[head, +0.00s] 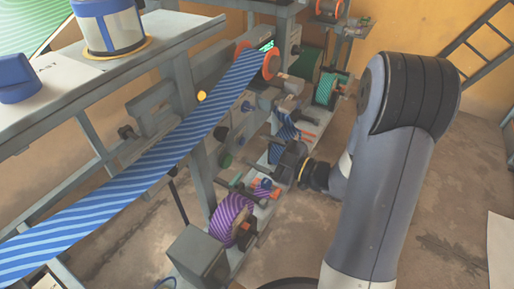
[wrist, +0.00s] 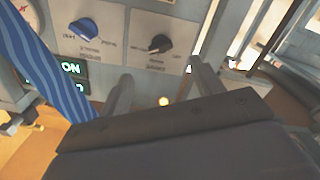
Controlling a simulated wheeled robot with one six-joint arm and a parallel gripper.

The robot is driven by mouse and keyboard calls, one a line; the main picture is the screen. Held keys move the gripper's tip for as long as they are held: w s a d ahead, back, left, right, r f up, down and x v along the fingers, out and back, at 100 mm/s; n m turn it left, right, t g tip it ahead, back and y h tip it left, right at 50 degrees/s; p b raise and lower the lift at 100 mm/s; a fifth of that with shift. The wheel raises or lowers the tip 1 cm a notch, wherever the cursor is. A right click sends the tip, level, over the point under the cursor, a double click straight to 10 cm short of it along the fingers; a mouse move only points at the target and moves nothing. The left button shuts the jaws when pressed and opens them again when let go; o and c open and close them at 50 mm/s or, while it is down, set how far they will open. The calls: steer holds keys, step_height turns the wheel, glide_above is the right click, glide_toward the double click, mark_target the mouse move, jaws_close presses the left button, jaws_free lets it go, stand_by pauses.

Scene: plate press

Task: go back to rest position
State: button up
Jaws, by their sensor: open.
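My gripper (wrist: 163,88) is open in the wrist view, its two fingers apart with nothing between them. Past the fingers is a grey control panel (wrist: 120,40) with a blue knob (wrist: 84,28), a black knob (wrist: 160,43) and a green lit display (wrist: 71,68). In the head view my arm comes down from the upper right, and my gripper (head: 284,148) is beside the press, small and partly lost among its parts. I cannot tell there how far it is from them.
A blue striped web (head: 150,160) runs diagonally across the press, and shows at the left of the wrist view (wrist: 40,70).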

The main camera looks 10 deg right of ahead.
mark_target(227, 135)
steer(key=b+x, duration=0.1)
steer(key=x, duration=1)
steer(key=shift+d, duration=0.1)
stand_by(0.4)
steer(key=p+v, duration=0.1)
steer(key=v, duration=1)
steer(key=w+a+n+b, duration=0.2)
steer(key=a+n, duration=0.1)
steer(key=n, duration=0.2)
steer(key=w+a+n+b, duration=0.2)
steer(key=n+b, duration=0.1)
steer(key=n, duration=0.2)
steer(key=w+a+n+b, duration=0.2)
steer(key=a+n, duration=0.1)
steer(key=n, duration=0.3)
steer(key=shift+w+a+r, duration=0.3)
steer(key=shift+w, duration=0.1)
steer(key=shift+r+n, duration=0.1)
steer(key=shift+n, duration=2)
